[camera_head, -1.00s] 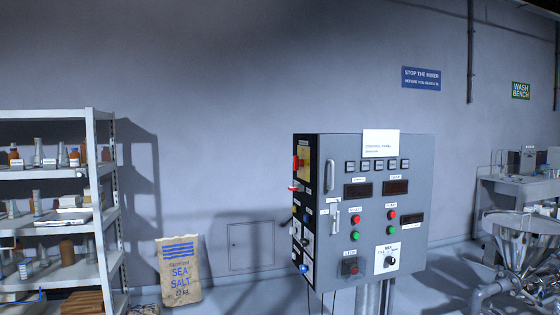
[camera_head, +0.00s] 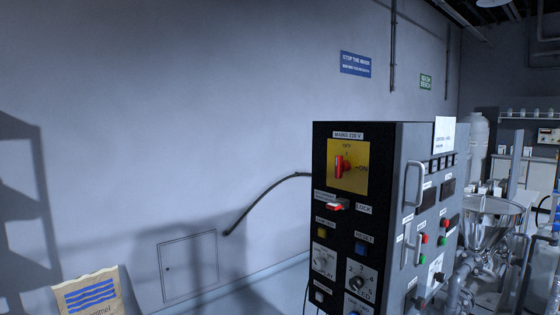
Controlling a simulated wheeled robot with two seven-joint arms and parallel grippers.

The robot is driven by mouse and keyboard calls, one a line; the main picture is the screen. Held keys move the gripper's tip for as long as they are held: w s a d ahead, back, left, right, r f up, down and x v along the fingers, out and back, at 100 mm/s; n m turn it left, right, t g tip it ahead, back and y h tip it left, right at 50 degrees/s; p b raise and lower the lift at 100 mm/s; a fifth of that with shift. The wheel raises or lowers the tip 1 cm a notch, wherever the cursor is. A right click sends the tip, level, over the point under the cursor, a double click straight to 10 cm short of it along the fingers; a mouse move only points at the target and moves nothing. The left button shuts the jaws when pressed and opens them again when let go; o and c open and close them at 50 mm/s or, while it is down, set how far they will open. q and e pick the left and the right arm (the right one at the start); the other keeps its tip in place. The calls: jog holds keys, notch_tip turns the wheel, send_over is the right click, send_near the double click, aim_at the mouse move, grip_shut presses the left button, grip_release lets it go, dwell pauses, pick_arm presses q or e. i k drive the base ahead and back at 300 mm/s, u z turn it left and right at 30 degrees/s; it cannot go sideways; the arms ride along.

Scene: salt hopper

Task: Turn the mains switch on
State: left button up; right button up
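The control box (camera_head: 385,220) stands right of centre, its narrow side panel facing me. At the top of that side, under a "MAINS 230 V" label, the mains switch (camera_head: 342,165) is a red handle on a yellow plate (camera_head: 362,180). "OFF" is marked above it and "ON" to its right. The handle appears roughly upright, toward "OFF". Below it is a red lever (camera_head: 336,207) beside a "LOCK" label. Neither gripper shows in the view.
Lower on the side panel are a yellow button (camera_head: 322,233), a blue reset button (camera_head: 360,247) and dials. A handle (camera_head: 413,184) juts from the front door. A salt sack (camera_head: 90,295) stands lower left. A steel hopper (camera_head: 487,232) is at the right. A cable runs to the wall behind.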

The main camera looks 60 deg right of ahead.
aim_at(341, 166)
jog(key=i, duration=1.05)
jog(key=z, duration=2)
